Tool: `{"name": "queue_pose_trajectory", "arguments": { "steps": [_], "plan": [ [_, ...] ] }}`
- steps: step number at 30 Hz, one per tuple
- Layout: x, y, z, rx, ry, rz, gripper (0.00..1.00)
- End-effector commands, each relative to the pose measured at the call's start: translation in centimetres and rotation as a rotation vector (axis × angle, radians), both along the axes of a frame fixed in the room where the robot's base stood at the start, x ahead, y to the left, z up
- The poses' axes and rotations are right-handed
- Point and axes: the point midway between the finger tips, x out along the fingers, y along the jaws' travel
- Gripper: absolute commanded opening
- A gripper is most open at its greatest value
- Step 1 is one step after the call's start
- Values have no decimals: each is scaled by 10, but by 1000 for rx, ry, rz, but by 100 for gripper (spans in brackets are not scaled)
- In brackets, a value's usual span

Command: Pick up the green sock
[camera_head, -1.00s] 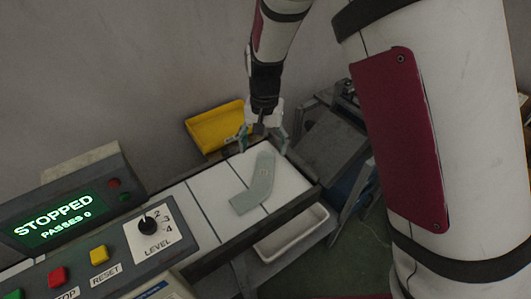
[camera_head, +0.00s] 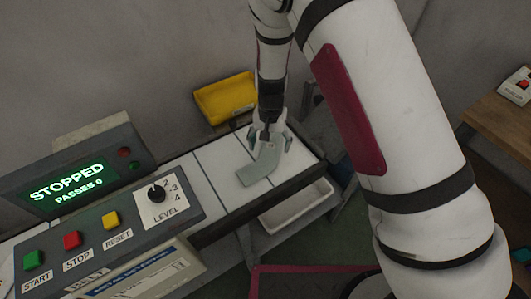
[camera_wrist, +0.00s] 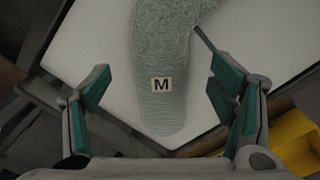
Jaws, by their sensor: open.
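The green sock (camera_head: 259,167) is a pale grey-green, bent sock lying flat on the white belt (camera_head: 215,164). In the wrist view, the sock (camera_wrist: 165,60) lies between my two open fingers and carries a white label (camera_wrist: 161,85) with a black M. My gripper (camera_head: 270,140) is open over the sock's far end, with a teal-padded finger at each side. In the wrist view, my gripper (camera_wrist: 160,95) is empty. I cannot tell whether the fingertips touch the belt.
A control panel (camera_head: 110,225) with start, stop and reset buttons and a level knob stands at the left. Its display (camera_head: 66,184) reads STOPPED, PASSES 0. A yellow bin (camera_head: 225,97) is behind the belt, and a white tray (camera_head: 297,208) is below its front edge.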

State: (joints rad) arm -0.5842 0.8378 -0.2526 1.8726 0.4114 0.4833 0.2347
Motion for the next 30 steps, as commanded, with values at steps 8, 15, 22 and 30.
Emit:
{"name": "queue_pose_trajectory", "arguments": {
  "steps": [8,15,22,30],
  "plan": [
    [0,1,-29,0,0,-1,77],
    [0,1,-30,1,-1,-1,77],
    [0,1,-30,0,-1,-1,32],
    [0,1,-30,0,-1,-1,32]
  ]
}}
